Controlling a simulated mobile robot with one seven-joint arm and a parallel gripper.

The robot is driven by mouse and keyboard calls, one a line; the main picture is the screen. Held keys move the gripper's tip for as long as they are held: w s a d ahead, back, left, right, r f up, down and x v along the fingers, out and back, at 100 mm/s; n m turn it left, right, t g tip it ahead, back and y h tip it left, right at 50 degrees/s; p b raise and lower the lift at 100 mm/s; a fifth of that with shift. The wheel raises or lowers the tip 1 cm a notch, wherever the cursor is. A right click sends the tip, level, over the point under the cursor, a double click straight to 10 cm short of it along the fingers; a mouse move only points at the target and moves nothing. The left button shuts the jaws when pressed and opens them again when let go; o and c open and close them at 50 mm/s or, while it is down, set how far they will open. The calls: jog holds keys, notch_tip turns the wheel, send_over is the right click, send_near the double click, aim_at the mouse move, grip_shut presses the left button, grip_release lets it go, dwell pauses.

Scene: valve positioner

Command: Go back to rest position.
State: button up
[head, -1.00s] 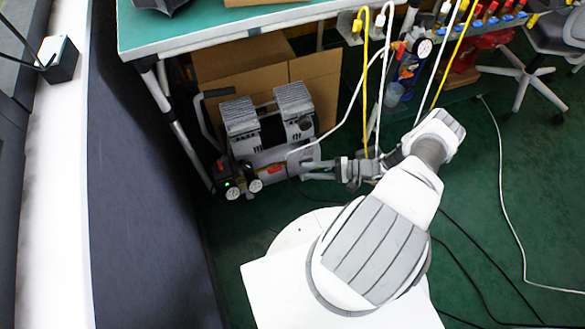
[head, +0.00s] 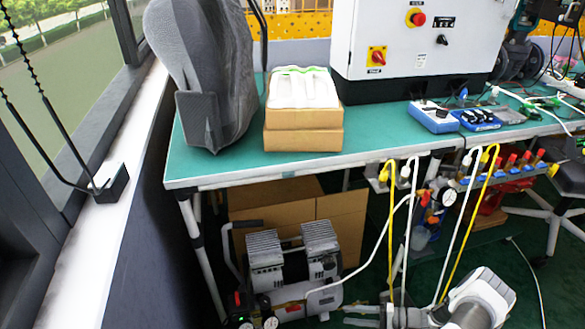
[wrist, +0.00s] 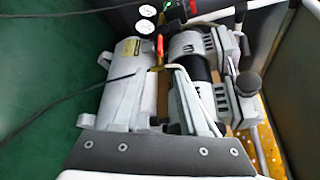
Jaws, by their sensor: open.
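My gripper (head: 352,315) shows at the bottom edge of the head view, just right of the air compressor (head: 290,265), with its fingers pointing left towards it. In the wrist view my gripper (wrist: 155,85) is open, its two grey fingers apart with no object held between them. The compressor (wrist: 205,95) fills much of the wrist view beyond the fingers, with its gauges at the top. I cannot tell whether the fingers touch it. My white and grey arm shows at the bottom right of the head view, and most of it is cut off.
A green workbench (head: 240,168) stands above the compressor, carrying boxes (head: 303,128) and a control cabinet (head: 415,45). Yellow and white hoses (head: 462,235) hang from its front edge near my arm. A cardboard box (head: 342,225) stands under the bench.

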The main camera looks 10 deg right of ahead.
jog(key=w+r+n+g+h+p, duration=0.2)
jog(key=r+g+p, duration=0.1)
jog(key=r, duration=1)
jog(key=w+r+n+g+h+p, duration=0.2)
jog(key=r+g+h+p, duration=0.1)
jog(key=r, duration=1.1)
jog(key=w+r+n+g+h+p, duration=0.2)
jog(key=w+r+p, duration=0.15)
jog(key=r, duration=0.95)
jog(key=s+a+r+n+t+h+p, duration=0.1)
jog(key=s+a+r+h+p, duration=0.2)
jog(key=r, duration=0.7)
jog(key=s+a+r+t+h+p, duration=0.15)
jog(key=a+r, duration=0.35)
jog(key=r, duration=0.5)
jog(key=s+a+r+n+t+h+p, duration=0.1)
jog(key=s+a+r+p, duration=0.2)
jog(key=r, duration=0.6)
jog(key=s+a+r+n+t+p, duration=0.1)
jog(key=s+a+r+p, duration=0.1)
jog(key=s+r+p, duration=0.2)
jog(key=s+a+r+n+t+h+p, duration=0.1)
jog(key=s+a+r+t+p, duration=0.1)
jog(key=s+r+p, duration=0.3)
notch_tip(320, 180, up, 4)
jog(key=shift+s+a+r, duration=0.2)
jog(key=shift+s+a, duration=0.3)
jog(key=shift+s, duration=0.5)
jog(key=shift+d+h, duration=0.1)
jog(key=shift+h, duration=0.15)
